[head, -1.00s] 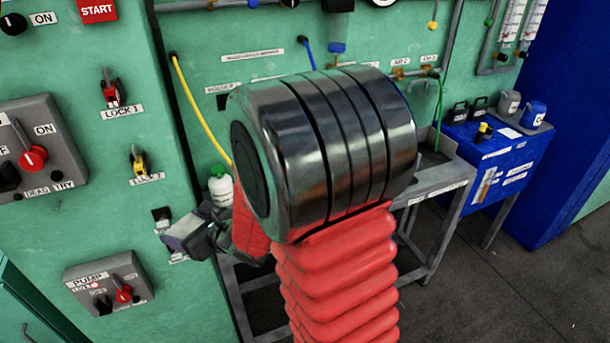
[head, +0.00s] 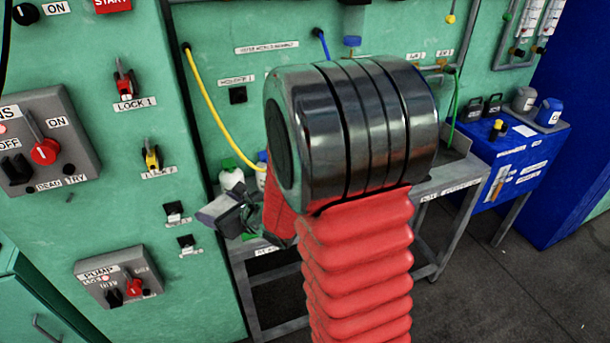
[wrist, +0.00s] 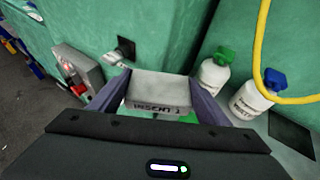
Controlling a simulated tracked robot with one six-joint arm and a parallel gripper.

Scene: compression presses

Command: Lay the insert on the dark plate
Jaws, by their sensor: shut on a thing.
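The insert (wrist: 160,88) is a pale grey block with dark lettering on its near face. In the wrist view it sits between the two fingers of my gripper (wrist: 158,95), which is shut on it. In the head view my gripper (head: 228,212) is partly hidden by my own arm, above the left end of the grey bench. A dark flat square (wrist: 291,134), which looks like the dark plate, lies on the light bench top at the right of the wrist view. The insert is apart from it, to its left.
A green-capped bottle (wrist: 216,73) and a blue-capped bottle (wrist: 254,97) stand between the insert and the dark square. A yellow hose (wrist: 262,45) hangs above them. The green wall carries a pump control box (head: 120,277) and small switches (head: 186,243). The grey bench (head: 440,183) extends right.

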